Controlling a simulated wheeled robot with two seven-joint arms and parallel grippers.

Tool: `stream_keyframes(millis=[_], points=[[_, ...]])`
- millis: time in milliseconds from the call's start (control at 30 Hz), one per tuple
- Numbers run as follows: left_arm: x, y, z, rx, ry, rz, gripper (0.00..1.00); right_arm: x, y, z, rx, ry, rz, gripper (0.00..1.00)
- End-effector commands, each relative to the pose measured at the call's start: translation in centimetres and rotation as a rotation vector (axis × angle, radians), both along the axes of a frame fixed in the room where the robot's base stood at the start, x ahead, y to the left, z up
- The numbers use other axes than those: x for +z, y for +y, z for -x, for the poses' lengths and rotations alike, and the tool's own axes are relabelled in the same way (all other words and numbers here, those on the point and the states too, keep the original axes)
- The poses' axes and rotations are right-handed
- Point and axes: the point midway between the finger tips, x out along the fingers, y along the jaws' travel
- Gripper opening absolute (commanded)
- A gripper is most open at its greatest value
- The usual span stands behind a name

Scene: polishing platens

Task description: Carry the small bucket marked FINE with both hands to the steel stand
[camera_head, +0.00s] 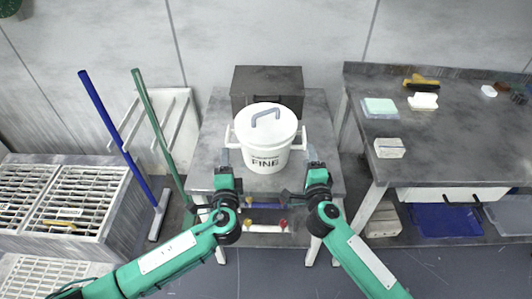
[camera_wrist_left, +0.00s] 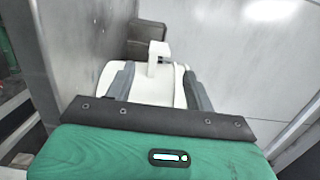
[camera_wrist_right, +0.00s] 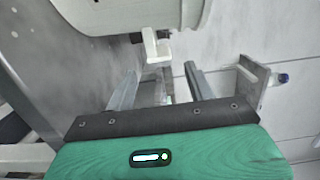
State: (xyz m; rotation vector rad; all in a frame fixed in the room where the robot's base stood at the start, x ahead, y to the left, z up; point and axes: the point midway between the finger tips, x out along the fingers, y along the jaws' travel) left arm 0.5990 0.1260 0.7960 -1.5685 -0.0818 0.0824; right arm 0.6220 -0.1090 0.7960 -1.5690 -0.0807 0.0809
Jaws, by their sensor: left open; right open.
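The white bucket (camera_head: 264,155) marked FINE stands upright on a small grey table (camera_head: 204,170), with its lid on and a grey grip on top. A white side handle sticks out on its left and another on its right. My left gripper (camera_head: 224,157) is open just in front of the left handle; in the left wrist view a white handle (camera_wrist_left: 158,50) shows beyond the open fingers. My right gripper (camera_head: 313,155) is open near the right handle; in the right wrist view that handle (camera_wrist_right: 155,46) lies ahead of the fingers, with the bucket (camera_wrist_right: 130,12) above. Neither gripper visibly touches the bucket.
A dark box (camera_head: 267,82) stands right behind the bucket. At right is a dark workbench (camera_head: 450,150) with a sponge, brushes and a white block. A blue-handled squeegee (camera_head: 120,130) and a green-handled tool (camera_head: 160,135) lean at left beside a grated unit (camera_head: 65,200).

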Motion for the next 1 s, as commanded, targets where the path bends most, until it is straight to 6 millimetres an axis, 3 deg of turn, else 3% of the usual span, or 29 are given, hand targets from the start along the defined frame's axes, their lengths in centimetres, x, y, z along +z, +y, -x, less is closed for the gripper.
stream_keyframes(millis=[200, 767, 867, 1000], points=[[0.0, 0.0, 0.0, 0.000, 0.000, 0.000, 0.54, 0.0, -0.2, 2.1, -0.001, 0.000, 0.000, 0.54], [0.0, 0.0, 0.0, 0.001, 0.002, 0.002, 0.54, 0.1, -0.2, 2.4, 0.001, -0.002, 0.001, 0.54], [-0.2, 0.1, 0.4, 0.012, 0.020, 0.032, 0.54, 0.7, 0.2, 2.8, 0.025, -0.033, 0.012, 0.54], [-1.4, 1.0, 2.2, 0.069, 0.102, 0.154, 0.54, 3.4, 1.9, 4.8, 0.132, -0.161, 0.076, 0.54]])
